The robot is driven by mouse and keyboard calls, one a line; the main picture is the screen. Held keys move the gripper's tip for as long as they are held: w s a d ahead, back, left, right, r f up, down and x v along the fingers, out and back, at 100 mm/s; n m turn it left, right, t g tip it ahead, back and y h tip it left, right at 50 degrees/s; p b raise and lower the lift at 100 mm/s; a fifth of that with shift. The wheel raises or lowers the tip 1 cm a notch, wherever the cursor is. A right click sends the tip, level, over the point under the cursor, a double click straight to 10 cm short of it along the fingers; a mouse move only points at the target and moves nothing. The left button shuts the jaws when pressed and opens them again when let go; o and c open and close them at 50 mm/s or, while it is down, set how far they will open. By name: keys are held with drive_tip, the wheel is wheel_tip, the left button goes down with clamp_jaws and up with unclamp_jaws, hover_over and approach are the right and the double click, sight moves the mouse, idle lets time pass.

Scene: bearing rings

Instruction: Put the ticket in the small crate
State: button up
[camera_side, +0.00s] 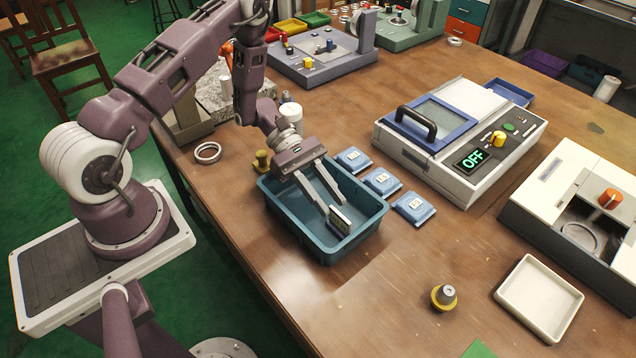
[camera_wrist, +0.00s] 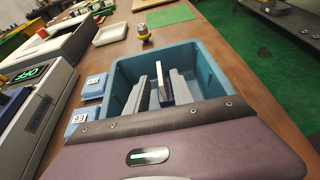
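The teal small crate (camera_side: 279,215) stands on the wooden table, and fills the middle of the wrist view (camera_wrist: 205,68). My gripper (camera_side: 336,207) points down into it, with its fingers visibly apart. A thin, pale ticket (camera_side: 340,221) stands on edge at the fingertips, inside the crate's walls. In the wrist view, the ticket (camera_wrist: 161,84) is between my fingers, close to the right one, with a narrow dark gap on the left. Whether its lower edge touches the crate floor is hard to see.
Several blue packets with white labels (camera_side: 382,181) lie beside the crate. A white machine (camera_side: 440,160) reading OFF stands behind them. A white tray (camera_side: 538,298) and a yellow-based knob (camera_side: 444,297) are at the right front. A metal ring (camera_side: 208,152) lies left of the crate.

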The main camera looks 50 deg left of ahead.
drive_tip(key=v, duration=0.8)
drive_tip(key=s+d+r+m+g+y, duration=0.1)
drive_tip(key=s+d+r+m+y, duration=0.15)
drive_tip(key=r, duration=0.25)
drive_tip(key=s+d+r+m+g+y, duration=0.1)
drive_tip(key=s+r+m, duration=0.1)
drive_tip(key=r+m, duration=0.3)
drive_tip(key=s+d+r+m+y, duration=0.2)
drive_tip(key=r, duration=0.4)
drive_tip(key=s+a+r+m+t+y, duration=0.2)
drive_tip(key=s+r+m+t+y, duration=0.5)
drive_tip(key=s, duration=0.4)
drive_tip(key=shift+s+r+m+t+y, duration=0.3)
drive_tip(key=shift+s+r+m+y, duration=0.15)
drive_tip(key=shift+r+m, duration=0.4)
